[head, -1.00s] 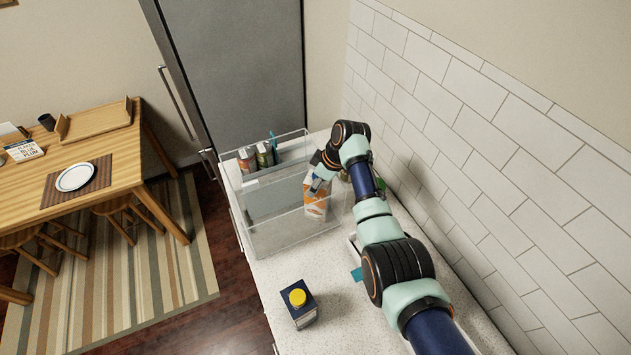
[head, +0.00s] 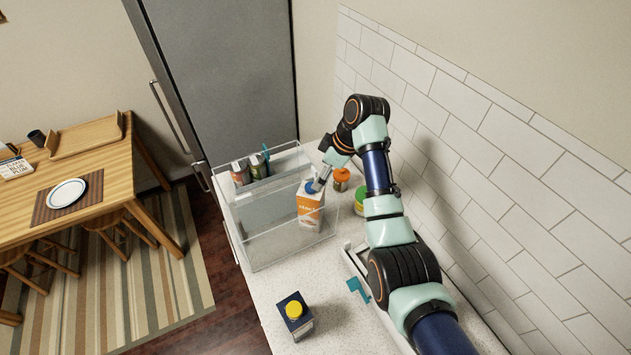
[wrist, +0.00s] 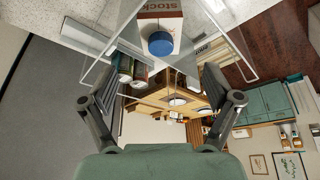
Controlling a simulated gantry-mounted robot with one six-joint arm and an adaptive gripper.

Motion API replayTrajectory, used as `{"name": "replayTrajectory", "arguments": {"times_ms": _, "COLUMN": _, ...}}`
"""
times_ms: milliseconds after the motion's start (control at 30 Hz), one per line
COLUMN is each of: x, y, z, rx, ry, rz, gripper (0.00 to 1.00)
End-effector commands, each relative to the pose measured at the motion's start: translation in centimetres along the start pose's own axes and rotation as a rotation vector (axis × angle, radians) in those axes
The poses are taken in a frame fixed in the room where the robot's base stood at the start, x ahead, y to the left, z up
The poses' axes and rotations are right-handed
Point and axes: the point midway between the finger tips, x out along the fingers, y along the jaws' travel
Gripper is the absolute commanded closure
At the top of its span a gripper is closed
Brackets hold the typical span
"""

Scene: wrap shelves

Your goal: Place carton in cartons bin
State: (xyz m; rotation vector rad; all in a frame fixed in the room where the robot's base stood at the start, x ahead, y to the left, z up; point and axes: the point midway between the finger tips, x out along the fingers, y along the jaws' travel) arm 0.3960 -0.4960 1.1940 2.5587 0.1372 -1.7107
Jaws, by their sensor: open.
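A white and orange carton with a blue cap (head: 310,208) stands upright at the right side of the clear bin (head: 262,262), seemingly inside it. It also shows in the wrist view (wrist: 160,42), beyond the fingers. My gripper (head: 322,181) is open, just above and to the right of the carton's top, with nothing between its fingers in the wrist view (wrist: 158,76).
Cans (head: 240,174) stand in the bin's back part. An orange-lidded jar (head: 341,178) and a green-lidded jar (head: 361,200) stand behind, near the tiled wall. A white tray-like thing with a teal part (head: 355,288) lies right. The counter around the dark carton is clear.

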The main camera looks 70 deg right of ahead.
Motion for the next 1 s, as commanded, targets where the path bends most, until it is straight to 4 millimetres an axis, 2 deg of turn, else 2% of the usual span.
{"name": "replayTrajectory", "arguments": {"times_ms": 133, "x": -0.8, "y": 0.0, "z": 0.0, "rx": 0.0, "ry": 0.0, "rz": 0.0, "gripper": 0.11}}
{"name": "replayTrajectory", "arguments": {"times_ms": 567, "x": -0.7, "y": -0.1, "z": 0.0, "rx": 0.0, "ry": 0.0, "rz": 0.0, "gripper": 0.11}}
{"name": "replayTrajectory", "arguments": {"times_ms": 667, "x": 0.6, "y": -1.7, "z": -1.7, "rx": -0.008, "ry": 0.007, "rz": 0.017, "gripper": 0.11}}
{"name": "replayTrajectory", "arguments": {"times_ms": 767, "x": 3.7, "y": -7.0, "z": -6.2, "rx": -0.02, "ry": 0.043, "rz": 0.077, "gripper": 0.11}}
{"name": "replayTrajectory", "arguments": {"times_ms": 800, "x": 5.0, "y": -10.5, "z": -8.5, "rx": -0.023, "ry": 0.075, "rz": 0.108, "gripper": 0.11}}
{"name": "replayTrajectory", "arguments": {"times_ms": 867, "x": 6.5, "y": -16.9, "z": -11.6, "rx": -0.023, "ry": 0.145, "rz": 0.155, "gripper": 0.11}}
{"name": "replayTrajectory", "arguments": {"times_ms": 900, "x": 6.8, "y": -21.5, "z": -13.1, "rx": -0.02, "ry": 0.205, "rz": 0.178, "gripper": 0.11}}
{"name": "replayTrajectory", "arguments": {"times_ms": 967, "x": 6.3, "y": -28.6, "z": -14.5, "rx": -0.01, "ry": 0.311, "rz": 0.195, "gripper": 0.11}}
{"name": "replayTrajectory", "arguments": {"times_ms": 1000, "x": 5.5, "y": -33.1, "z": -14.8, "rx": 0.001, "ry": 0.385, "rz": 0.193, "gripper": 0.11}}
